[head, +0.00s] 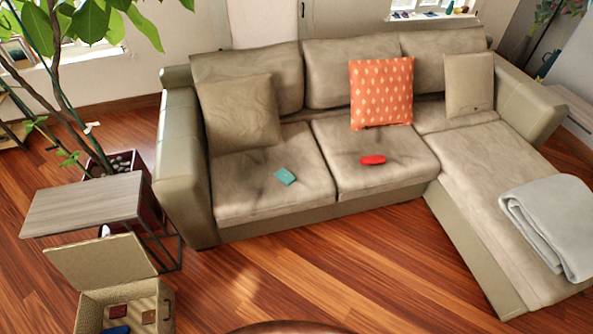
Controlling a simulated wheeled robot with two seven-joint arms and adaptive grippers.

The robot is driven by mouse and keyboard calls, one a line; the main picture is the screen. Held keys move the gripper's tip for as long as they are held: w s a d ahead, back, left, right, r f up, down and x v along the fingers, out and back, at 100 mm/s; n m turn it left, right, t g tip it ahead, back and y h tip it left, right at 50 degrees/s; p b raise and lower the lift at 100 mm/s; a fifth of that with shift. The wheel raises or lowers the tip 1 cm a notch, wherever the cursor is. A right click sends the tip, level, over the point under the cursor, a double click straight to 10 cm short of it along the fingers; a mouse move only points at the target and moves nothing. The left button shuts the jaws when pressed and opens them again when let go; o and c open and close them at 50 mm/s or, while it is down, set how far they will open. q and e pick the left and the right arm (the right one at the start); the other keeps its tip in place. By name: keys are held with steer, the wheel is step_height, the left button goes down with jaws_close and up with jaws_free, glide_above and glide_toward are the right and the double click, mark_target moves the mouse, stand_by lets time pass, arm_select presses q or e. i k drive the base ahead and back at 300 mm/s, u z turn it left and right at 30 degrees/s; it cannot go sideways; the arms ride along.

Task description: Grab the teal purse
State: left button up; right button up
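A small teal purse (285,176) lies flat on the left seat cushion of the beige sofa (262,201), near the cushion's front part. Nothing covers it. Neither my left nor my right gripper shows in the head view.
A red object (373,160) lies on the middle seat cushion. An orange patterned pillow (381,92) leans on the backrest. A side table (85,203), a potted plant (122,162) and an open box (123,296) stand at left. A round edge (290,327) shows at the bottom. Wooden floor before the sofa is clear.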

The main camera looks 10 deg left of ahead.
mark_target(287, 177)
steer(key=u, duration=0.45)
steer(key=i, duration=0.95)
steer(key=u, duration=0.75)
